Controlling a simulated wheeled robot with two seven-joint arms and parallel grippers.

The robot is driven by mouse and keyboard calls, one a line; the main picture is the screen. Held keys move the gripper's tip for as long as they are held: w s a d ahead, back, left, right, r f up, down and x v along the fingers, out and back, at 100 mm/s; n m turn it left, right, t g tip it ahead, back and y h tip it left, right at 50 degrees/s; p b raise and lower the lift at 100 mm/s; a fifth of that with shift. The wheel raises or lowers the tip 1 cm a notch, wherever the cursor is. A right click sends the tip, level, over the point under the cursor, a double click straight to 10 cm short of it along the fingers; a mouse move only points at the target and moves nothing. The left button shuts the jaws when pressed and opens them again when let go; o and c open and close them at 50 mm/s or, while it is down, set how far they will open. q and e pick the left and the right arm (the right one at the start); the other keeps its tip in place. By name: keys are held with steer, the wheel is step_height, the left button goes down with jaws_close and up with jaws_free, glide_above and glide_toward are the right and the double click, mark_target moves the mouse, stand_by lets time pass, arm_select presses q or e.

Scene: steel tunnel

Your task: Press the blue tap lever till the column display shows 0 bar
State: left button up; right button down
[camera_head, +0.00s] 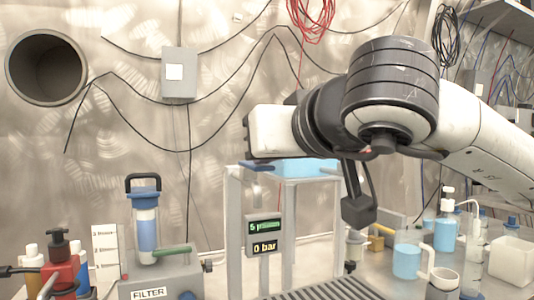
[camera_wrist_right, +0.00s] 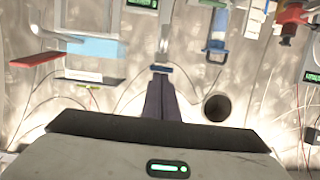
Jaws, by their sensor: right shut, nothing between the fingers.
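The column display (camera_head: 265,235) stands at the middle of the bench in the head view. Its lower line reads 0 bar in yellow; the green line above is hard to read. The small blue tap lever (camera_wrist_right: 161,70) shows in the wrist view, on a grey tap. My right gripper (camera_wrist_right: 161,78) is shut and empty, with its fingertips right at the lever. Whether they touch it I cannot tell. In the head view my right arm covers the area above the display, and the fingers are not clearly visible there. My left gripper is not in view.
A light-blue tank (camera_head: 306,171) sits behind the display on a frame. A filter unit (camera_head: 147,235) with a green handle and a red bottle (camera_head: 60,262) stand to the left. Beakers with blue liquid (camera_head: 406,258) stand to the right. Cables hang on the steel wall.

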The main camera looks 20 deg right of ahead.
stand_by(0.3)
step_height(320, 180, up, 5)
steer(key=p, duration=0.4)
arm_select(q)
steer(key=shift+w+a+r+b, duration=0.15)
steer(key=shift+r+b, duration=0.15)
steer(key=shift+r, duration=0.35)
arm_select(e)
steer(key=f+v, duration=0.1)
steer(key=v, duration=0.8)
steer(key=shift+s, duration=0.55)
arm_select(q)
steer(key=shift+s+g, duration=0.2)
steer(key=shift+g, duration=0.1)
